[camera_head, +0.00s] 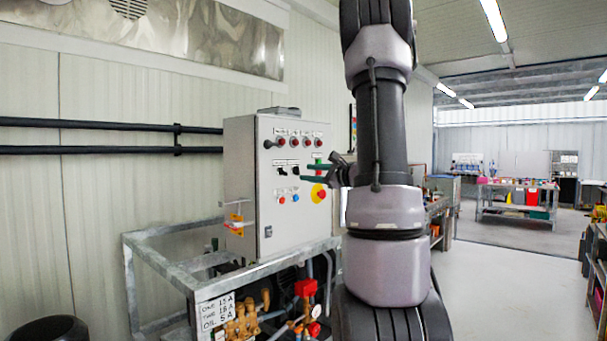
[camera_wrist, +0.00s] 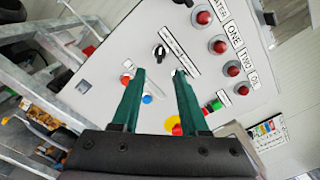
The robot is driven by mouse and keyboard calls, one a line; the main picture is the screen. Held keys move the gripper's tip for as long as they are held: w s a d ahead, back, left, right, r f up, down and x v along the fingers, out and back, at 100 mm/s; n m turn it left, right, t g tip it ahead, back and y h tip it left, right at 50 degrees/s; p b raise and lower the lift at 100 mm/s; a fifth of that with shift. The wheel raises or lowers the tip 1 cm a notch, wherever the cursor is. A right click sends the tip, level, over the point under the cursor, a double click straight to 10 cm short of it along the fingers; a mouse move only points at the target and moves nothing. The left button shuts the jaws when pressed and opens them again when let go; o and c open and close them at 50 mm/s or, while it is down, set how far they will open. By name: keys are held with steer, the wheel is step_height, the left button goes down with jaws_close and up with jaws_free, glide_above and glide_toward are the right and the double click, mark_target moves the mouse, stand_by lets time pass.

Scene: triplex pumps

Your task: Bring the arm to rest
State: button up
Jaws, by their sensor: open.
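My arm stands upright across the middle of the head view, with its wrist bent to the left. My gripper (camera_head: 309,173) is in front of a grey control panel (camera_head: 243,175). In the wrist view, the two green fingers of my gripper (camera_wrist: 160,75) are apart with nothing between them. The panel face (camera_wrist: 120,50) lies beyond the fingertips, with a black rotary switch (camera_wrist: 160,52) near them. I cannot tell whether the fingertips touch the panel. The right finger partly hides a yellow and red stop button, which shows in the head view (camera_head: 319,193).
The panel sits on a grey metal frame (camera_head: 160,258) with pump pipes and a red part (camera_head: 305,288) below. Black pipes (camera_head: 90,122) run along the left wall. A work table (camera_head: 515,212) stands far back right. The floor (camera_head: 490,280) to the right is clear.

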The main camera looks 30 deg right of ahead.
stand_by(0.5)
steer(key=s+a+n+g+y, duration=0.2)
steer(key=s+a+n+g, duration=0.25)
steer(key=a, duration=0.55)
steer(key=s+a+n+g+y, duration=0.2)
steer(key=s+a+n+g, duration=0.15)
steer(key=s+a, duration=0.4)
steer(key=s+a+f+n+g+h, duration=0.1)
steer(key=s+a+n+h, duration=0.1)
steer(key=s+n+h, duration=0.2)
steer(key=s+a+f+n+h, duration=0.1)
steer(key=s+n+h, duration=0.3)
steer(key=s, duration=0.6)
steer(key=a+n, duration=0.1)
steer(key=n, duration=0.1)
steer(key=shift+s+f+n+g, duration=0.35)
steer(key=shift+f+n+g, duration=0.05)
